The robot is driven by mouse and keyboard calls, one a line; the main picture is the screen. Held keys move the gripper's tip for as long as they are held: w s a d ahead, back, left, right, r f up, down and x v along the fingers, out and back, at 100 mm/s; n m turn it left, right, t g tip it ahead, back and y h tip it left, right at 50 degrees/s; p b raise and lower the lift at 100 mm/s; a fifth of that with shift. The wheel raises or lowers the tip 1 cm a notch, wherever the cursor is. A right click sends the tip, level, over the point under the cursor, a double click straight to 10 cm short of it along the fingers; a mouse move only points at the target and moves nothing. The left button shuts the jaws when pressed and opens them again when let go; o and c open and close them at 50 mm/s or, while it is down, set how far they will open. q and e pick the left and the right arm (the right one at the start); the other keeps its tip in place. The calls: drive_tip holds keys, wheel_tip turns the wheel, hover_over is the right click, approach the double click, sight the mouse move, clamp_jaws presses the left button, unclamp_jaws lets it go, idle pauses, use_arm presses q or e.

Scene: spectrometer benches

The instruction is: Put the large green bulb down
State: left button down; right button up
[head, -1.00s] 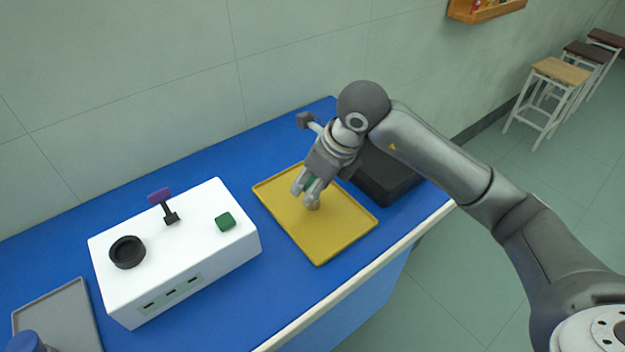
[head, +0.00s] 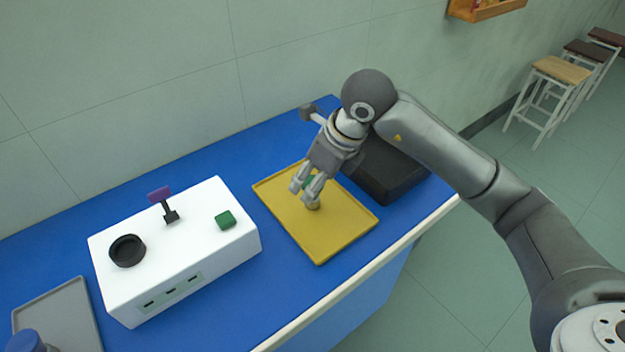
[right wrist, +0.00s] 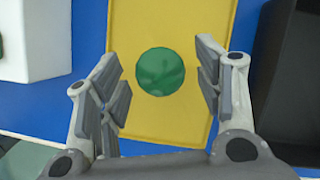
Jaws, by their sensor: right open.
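The large green bulb (right wrist: 160,72) stands on the yellow tray (head: 335,238), seen from above in the right wrist view. In the head view my fingers mostly hide it; a bit of green and its brassy base (head: 313,205) show. My right gripper (right wrist: 160,90) is open, with one finger on each side of the bulb and a gap visible on both sides. In the head view the right gripper (head: 306,192) is just above the tray. My left gripper is not in view.
A white spectrometer box (head: 190,250) with a black ring, a purple-topped post and a green button stands left of the tray. A black box (head: 390,178) is close on the right. A grey tray (head: 60,310) lies at the far left.

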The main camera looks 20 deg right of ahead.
drive_tip(key=v, duration=1)
drive_tip(key=shift+r, duration=0.25)
drive_tip(key=shift+s, duration=0.1)
